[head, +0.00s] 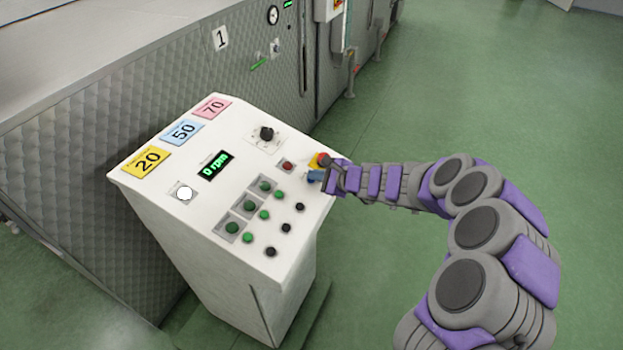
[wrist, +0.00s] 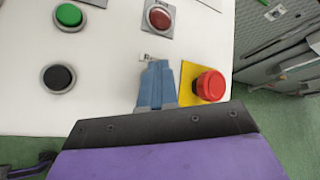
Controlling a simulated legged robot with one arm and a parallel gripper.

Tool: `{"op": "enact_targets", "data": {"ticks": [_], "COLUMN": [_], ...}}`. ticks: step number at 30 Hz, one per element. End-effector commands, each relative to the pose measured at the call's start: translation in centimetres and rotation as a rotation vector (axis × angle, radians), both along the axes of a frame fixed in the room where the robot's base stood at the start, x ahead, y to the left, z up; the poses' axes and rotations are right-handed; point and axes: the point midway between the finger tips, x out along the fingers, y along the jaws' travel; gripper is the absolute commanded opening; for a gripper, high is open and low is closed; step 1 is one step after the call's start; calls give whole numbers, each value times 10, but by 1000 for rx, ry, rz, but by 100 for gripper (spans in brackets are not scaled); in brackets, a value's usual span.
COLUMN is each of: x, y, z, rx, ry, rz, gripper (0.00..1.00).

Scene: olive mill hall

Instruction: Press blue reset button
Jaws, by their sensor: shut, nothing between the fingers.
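The white sloping control panel (head: 200,211) stands in the middle of the head view, and its face fills much of the wrist view (wrist: 112,68). My gripper (head: 311,177) is at the panel's right edge, beside the red emergency knob. In the wrist view my gripper (wrist: 157,64) shows two blue-grey fingers shut together, with nothing between them. I cannot tell whether the tips touch the panel.
The red emergency knob (wrist: 210,85) on its yellow plate (head: 318,160) is close to the right of my fingers. A red button (wrist: 159,17), a green button (wrist: 69,15) and a black button (wrist: 58,76) are nearby. Green floor (head: 470,90) is free to the right.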

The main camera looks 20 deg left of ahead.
Motion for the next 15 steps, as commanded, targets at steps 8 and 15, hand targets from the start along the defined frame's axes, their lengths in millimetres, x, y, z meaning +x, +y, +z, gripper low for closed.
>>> {"op": "enact_targets", "data": {"ticks": [8,15], "x": [0,0], "y": [-1,-4], "z": [3,15], "rx": [0,0], "ry": [0,1], "rz": [0,0], "gripper": [0,0]}}
